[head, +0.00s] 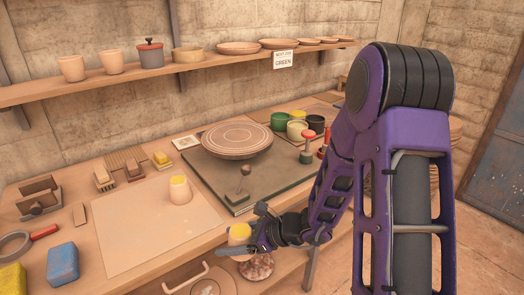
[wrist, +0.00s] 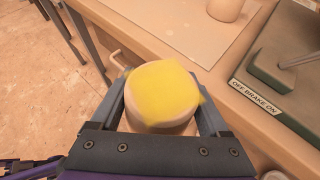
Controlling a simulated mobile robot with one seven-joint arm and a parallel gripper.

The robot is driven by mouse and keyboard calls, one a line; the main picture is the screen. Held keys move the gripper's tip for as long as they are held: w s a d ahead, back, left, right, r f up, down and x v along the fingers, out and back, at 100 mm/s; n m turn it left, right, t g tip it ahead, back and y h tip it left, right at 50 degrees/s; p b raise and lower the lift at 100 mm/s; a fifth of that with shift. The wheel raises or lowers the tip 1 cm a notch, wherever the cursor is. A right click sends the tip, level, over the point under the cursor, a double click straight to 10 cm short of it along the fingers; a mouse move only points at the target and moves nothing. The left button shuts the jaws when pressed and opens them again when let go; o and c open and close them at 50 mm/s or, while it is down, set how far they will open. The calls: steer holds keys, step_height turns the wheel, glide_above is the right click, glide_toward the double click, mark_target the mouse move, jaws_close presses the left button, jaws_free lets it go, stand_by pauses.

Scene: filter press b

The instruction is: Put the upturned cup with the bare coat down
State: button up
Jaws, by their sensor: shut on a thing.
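My gripper (head: 243,249) is shut on a pale clay cup (head: 239,240) at the table's front edge. In the wrist view the cup (wrist: 165,95) sits between the two fingers of the gripper (wrist: 160,88). An uneven yellow patch covers most of its upper face, with bare clay showing at the left rim. A second pale cup (head: 179,188) with a yellow top stands on the pale board (head: 145,225). The lower part of this cup also shows at the top of the wrist view (wrist: 228,8).
A round wheel head (head: 237,139) and a lever stand on a dark base (head: 225,180) marked "OFF BRAKE ON" right of the board. Small brushes and blocks, a blue sponge (head: 62,262) and a tape roll line the left. The board's front half is clear.

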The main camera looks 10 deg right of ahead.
steer(key=w+d+f+m+t, duration=0.1)
steer(key=d+f, duration=0.3)
steer(key=d, duration=0.3)
steer(key=w+d+f+m+t+h, duration=0.1)
steer(key=d+f, duration=0.2)
steer(key=d, duration=0.4)
steer(key=shift+w+d+f+m, duration=0.25)
steer(key=shift+w+f+m, duration=0.05)
steer(key=shift+w+f, duration=0.05)
